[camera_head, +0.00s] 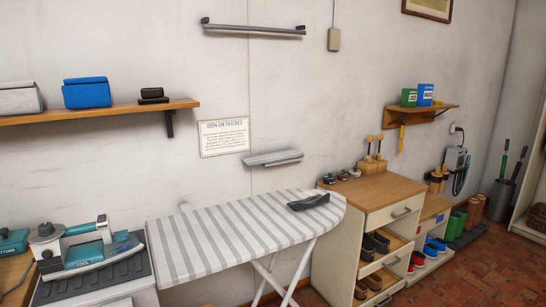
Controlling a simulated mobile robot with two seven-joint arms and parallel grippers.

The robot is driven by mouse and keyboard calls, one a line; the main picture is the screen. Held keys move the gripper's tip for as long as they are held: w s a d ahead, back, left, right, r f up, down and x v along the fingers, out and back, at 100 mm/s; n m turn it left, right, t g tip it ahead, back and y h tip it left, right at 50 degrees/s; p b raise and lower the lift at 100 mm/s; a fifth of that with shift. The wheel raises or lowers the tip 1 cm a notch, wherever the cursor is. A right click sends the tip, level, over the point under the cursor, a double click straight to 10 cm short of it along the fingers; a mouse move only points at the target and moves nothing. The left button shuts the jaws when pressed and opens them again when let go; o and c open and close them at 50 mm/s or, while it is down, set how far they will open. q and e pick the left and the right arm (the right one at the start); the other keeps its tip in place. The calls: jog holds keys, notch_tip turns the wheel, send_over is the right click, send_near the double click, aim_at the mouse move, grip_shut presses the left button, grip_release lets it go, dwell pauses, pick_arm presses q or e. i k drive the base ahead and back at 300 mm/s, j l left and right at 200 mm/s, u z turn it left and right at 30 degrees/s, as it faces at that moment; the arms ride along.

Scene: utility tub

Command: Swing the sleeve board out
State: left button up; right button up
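A small narrow board with a striped grey top (272,158), which looks like the sleeve board, is at the wall just above the back of the ironing board. It lies nearly along the wall; its mount is hidden. The large ironing board (215,243) has a grey and white striped cover and stands on crossed white legs. A dark folded item (308,202) lies near its right end. Neither of my grippers is in view.
A teal iron (90,250) rests on a dark ribbed mat at the left. A wooden shelf (100,112) and a grey rail (254,29) are on the wall. A shoe cabinet (390,190) stands close by the ironing board's right end.

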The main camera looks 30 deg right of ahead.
aim_at(282, 155)
jog(key=l+u, duration=0.3)
jog(key=l, duration=0.65)
jog(key=k+l+u, duration=0.1)
jog(key=l+u, duration=0.25)
jog(key=l, duration=0.65)
